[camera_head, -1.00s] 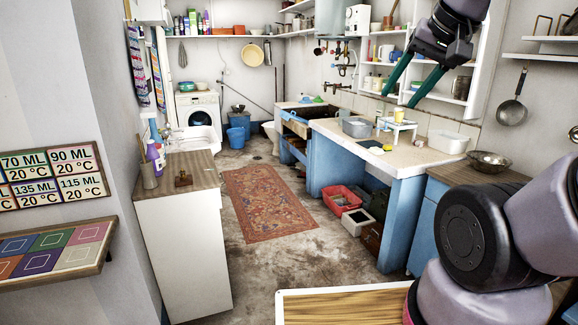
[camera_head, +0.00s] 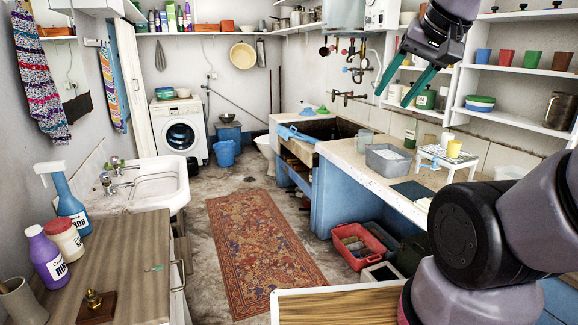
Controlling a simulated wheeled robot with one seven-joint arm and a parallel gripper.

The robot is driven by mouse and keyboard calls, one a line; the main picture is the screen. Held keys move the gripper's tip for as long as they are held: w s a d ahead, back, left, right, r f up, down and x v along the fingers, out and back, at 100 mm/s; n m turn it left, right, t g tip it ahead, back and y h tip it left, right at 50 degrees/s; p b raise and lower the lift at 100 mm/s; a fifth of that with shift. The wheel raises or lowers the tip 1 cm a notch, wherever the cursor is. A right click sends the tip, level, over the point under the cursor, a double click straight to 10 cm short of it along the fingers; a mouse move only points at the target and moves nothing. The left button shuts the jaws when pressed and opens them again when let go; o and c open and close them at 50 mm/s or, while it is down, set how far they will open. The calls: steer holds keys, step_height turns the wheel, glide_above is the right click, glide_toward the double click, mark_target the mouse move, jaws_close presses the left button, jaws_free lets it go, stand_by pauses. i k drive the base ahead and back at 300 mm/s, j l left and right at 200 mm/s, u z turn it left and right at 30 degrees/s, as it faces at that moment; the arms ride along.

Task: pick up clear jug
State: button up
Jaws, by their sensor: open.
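A small pale, see-through vessel (camera_head: 366,141) stands on the stone counter (camera_head: 345,160), just behind the grey basin (camera_head: 388,165). It looks like the clear jug, but it is too small to be sure; no handle can be made out. My gripper (camera_head: 394,98) hangs at the upper right of the view with its green fingers apart and nothing between them. It appears in front of the wall shelves, well apart from the counter things.
A red crate (camera_head: 359,246) is on the floor below. A wooden cabinet (camera_head: 120,262) and sink (camera_head: 155,184) line the left. The rug (camera_head: 262,240) between is clear.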

mark_target(366, 136)
steer(key=i, duration=2.15)
steer(key=i+z, duration=0.25)
steer(key=i+j+z, duration=0.1)
steer(key=i+z, duration=0.2)
steer(key=k, duration=0.05)
